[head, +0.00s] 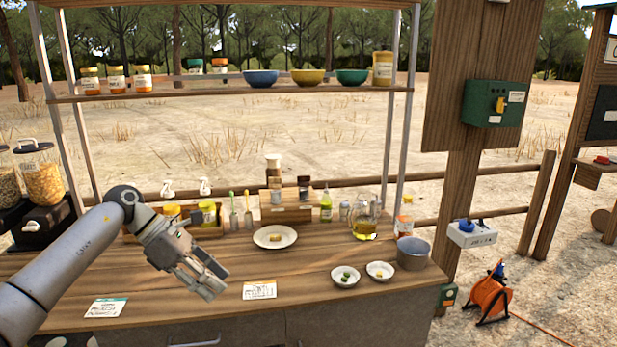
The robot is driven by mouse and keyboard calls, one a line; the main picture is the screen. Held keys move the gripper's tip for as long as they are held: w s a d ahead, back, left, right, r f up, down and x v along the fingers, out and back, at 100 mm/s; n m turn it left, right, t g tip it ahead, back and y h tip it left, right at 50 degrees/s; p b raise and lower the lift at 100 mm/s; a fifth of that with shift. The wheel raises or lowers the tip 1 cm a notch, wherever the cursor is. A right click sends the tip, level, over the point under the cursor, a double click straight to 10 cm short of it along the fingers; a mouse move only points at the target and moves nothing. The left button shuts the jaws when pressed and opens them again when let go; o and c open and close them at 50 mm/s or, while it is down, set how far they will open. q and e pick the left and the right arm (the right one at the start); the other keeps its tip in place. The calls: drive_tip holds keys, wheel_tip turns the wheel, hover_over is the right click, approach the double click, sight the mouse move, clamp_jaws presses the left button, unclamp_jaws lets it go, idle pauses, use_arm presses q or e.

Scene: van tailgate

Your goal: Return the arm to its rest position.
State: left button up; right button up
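My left arm (62,267) comes in from the left, over the wooden counter (320,302). My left gripper (214,282) hangs above the counter, pointing down and to the right. Its fingers look spread apart, with nothing seen between them. It is left of a white card (259,290) and in front of a white plate (275,237) with a small piece of food on it. My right arm and gripper do not show.
Two small bowls (345,276) (380,270), a grey-blue pot (412,253) and an oil jug (366,222) stand on the right. Bottles and a wooden box (286,207) line the back. Dispensers (40,180) stand at left. A shelf (230,91) hangs above. The front middle counter is mostly clear.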

use_arm(q)
drive_tip(key=w+d+f+n+t+h, duration=0.2)
drive_tip(key=d+f+n+t+h, duration=0.15)
drive_tip(key=f+n, duration=0.35)
drive_tip(key=w+d+f+n+t+h, duration=0.2)
drive_tip(key=d+f+n+h, duration=0.3)
drive_tip(key=f, duration=0.3)
drive_tip(key=s+a+f+n+t+y, duration=0.2)
drive_tip(key=s+f+n+y, duration=0.1)
drive_tip(key=f+n, duration=0.5)
drive_tip(key=s+a+f+n+t+y, duration=0.25)
drive_tip(key=f+n, duration=0.35)
drive_tip(key=f, duration=0.3)
drive_tip(key=s+a+f+n+t+y, duration=0.2)
drive_tip(key=a+f+n+t+y, duration=0.15)
drive_tip(key=f+n, duration=0.45)
drive_tip(key=s+a+f+n+g+y, duration=0.25)
drive_tip(key=s+f+n, duration=0.25)
drive_tip(key=s+f, duration=0.65)
drive_tip(key=s+a+f+n+g+y, duration=0.2)
drive_tip(key=s+f+n+g+y, duration=0.2)
drive_tip(key=s+f, duration=0.7)
drive_tip(key=s+f+n+g, duration=0.3)
drive_tip(key=s, duration=1.1)
drive_tip(key=s+f+n+g+y, duration=0.1)
drive_tip(key=s+f+n+g, duration=0.2)
drive_tip(key=s, duration=1.2)
drive_tip(key=shift+d, duration=0.2)
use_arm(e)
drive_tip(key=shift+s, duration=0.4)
